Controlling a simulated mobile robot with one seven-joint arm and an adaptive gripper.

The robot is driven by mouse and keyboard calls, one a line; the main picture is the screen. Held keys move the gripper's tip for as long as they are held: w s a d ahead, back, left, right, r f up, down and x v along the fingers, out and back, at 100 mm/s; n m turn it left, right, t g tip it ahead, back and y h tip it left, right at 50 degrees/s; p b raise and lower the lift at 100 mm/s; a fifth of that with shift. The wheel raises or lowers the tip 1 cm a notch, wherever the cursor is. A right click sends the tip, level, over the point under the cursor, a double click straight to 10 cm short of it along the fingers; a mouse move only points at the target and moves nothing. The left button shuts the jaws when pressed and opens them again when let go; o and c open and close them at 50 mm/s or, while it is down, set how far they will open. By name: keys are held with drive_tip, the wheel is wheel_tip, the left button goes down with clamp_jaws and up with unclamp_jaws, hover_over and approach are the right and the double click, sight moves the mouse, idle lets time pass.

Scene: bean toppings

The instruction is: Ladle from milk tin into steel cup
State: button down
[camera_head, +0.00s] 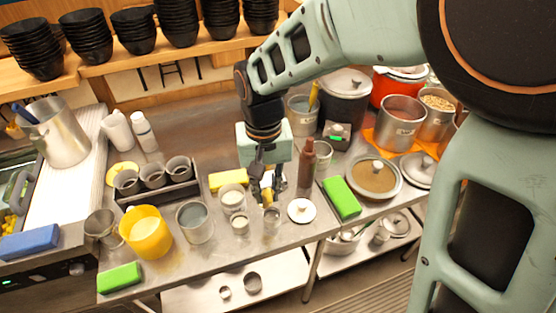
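My gripper (267,190) points down over the front middle of the steel table. A tan handle-like piece (267,198) shows between its dark fingers; I cannot tell if they grip it. A small steel cup (271,221) stands just below the fingers. Left of it are two tins with white contents, one behind (232,199) and one in front (236,226); which is the milk tin is not clear. A larger open steel cup (195,223) stands further left. No ladle bowl can be made out.
A yellow block (228,180), a yellow tub (147,233), a cup rack (158,189) and a green sponge (341,198) surround the area. Pots crowd the right.

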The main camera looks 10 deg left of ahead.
drive_tip(key=shift+s+f, duration=0.1)
drive_tip(key=shift+f, duration=0.1)
wheel_tip(320, 180, down, 3)
drive_tip(key=shift+d+f, duration=0.15)
drive_tip(key=w+d+f+g+y+b, duration=0.2)
drive_tip(key=w+d+f+y+b, duration=0.1)
drive_tip(key=d+y+b, duration=0.4)
drive_tip(key=d+f+m+y+b, duration=0.2)
drive_tip(key=d+f+y+b, duration=0.5)
drive_tip(key=f+y+b, duration=0.5)
drive_tip(key=s+f+b, duration=0.1)
drive_tip(key=b, duration=0.7)
drive_tip(key=shift+m+g+b, duration=0.3)
drive_tip(key=shift+m, duration=0.1)
drive_tip(key=shift+r, duration=0.15)
idle(0.5)
